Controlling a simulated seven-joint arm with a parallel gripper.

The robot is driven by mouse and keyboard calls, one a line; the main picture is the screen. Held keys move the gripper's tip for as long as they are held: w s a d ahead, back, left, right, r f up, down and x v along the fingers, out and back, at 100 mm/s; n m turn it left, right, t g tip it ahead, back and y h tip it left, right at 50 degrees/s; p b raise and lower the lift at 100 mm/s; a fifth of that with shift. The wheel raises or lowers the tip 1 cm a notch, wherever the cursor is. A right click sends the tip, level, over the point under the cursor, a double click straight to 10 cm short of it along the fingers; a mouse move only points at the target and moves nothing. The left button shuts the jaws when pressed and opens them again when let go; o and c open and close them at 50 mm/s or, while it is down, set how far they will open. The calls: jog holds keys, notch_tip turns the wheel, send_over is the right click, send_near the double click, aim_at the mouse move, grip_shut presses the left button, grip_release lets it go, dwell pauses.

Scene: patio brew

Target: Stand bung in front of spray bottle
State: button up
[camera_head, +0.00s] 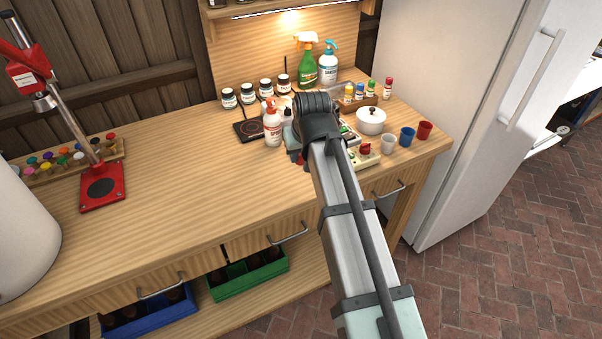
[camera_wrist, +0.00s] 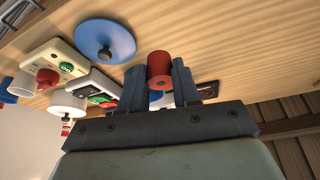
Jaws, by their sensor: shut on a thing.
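In the wrist view my gripper (camera_wrist: 160,74) is shut on a red, round bung (camera_wrist: 159,66), held between its two fingers with a small dark hole in its visible end. Whether the bung touches the wood surface cannot be told. A green spray bottle (camera_head: 307,68) and a white spray bottle with a blue head (camera_head: 328,70) stand upright at the back of the bench. A white bottle with a red-orange top (camera_head: 273,128) stands nearer, left of my wrist.
Several dark-lidded jars (camera_head: 247,97) line the back. A black plate (camera_head: 248,131) lies by the white bottle. A white lidded pot (camera_head: 371,122) and cups (camera_head: 407,136) stand right of my arm. A blue disc (camera_wrist: 106,40) lies near the bung. The bench's left-middle (camera_head: 180,165) is clear.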

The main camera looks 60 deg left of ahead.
jog(key=shift+f, duration=3.45)
jog(key=shift+f, duration=0.1)
jog(key=o, duration=1)
jog(key=shift+o, duration=0.2)
jog(key=v, duration=1.2)
jog(key=shift+a, duration=0.1)
